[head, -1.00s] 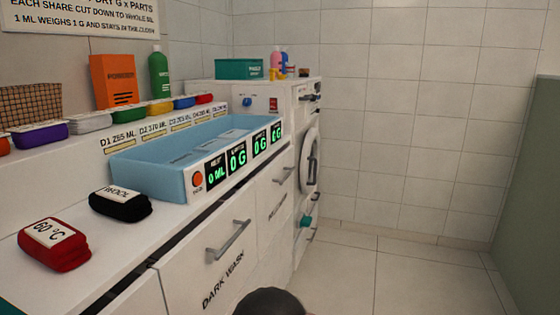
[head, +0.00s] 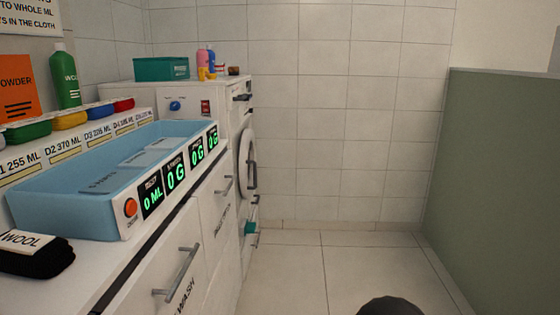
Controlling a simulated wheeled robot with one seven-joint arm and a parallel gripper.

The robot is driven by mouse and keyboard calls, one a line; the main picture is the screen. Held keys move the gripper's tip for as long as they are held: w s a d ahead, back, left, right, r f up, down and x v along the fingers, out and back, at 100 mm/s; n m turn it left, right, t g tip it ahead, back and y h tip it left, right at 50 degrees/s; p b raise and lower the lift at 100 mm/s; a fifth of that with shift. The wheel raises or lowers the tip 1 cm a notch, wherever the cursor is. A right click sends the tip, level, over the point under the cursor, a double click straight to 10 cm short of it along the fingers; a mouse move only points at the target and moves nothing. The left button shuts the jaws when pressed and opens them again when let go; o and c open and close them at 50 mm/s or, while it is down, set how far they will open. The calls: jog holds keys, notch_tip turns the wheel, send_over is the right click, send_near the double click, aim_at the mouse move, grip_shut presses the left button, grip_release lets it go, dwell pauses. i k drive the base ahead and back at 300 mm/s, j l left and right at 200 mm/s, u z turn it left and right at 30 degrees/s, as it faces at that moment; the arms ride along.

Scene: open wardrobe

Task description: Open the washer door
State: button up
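The washer (head: 226,112) is the white machine at the far end of the counter, seen at a steep angle from the side. Its round door (head: 246,158) is on the front face, with a grey ring and a dark upright handle (head: 252,174). The door looks shut, though the angle makes this hard to judge. A dark rounded shape at the bottom edge may be part of my arm. My gripper's fingers are not in view.
A blue tray (head: 60,205) with green displays sits on the counter at left. Drawer handles (head: 178,272) stick out below it. A black WOOL bundle (head: 38,258) lies at front left. A green partition (head: 500,190) stands at right. The tiled floor (head: 325,270) between is clear.

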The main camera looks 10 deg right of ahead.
aim_at(247, 187)
jog(key=i+z, duration=0.1)
jog(key=i, duration=0.4)
jog(key=i+z, duration=0.1)
jog(key=i, duration=0.45)
jog(key=i+j+z, duration=0.1)
jog(key=i, duration=0.4)
jog(key=i+j+z, duration=0.15)
jog(key=i, duration=0.4)
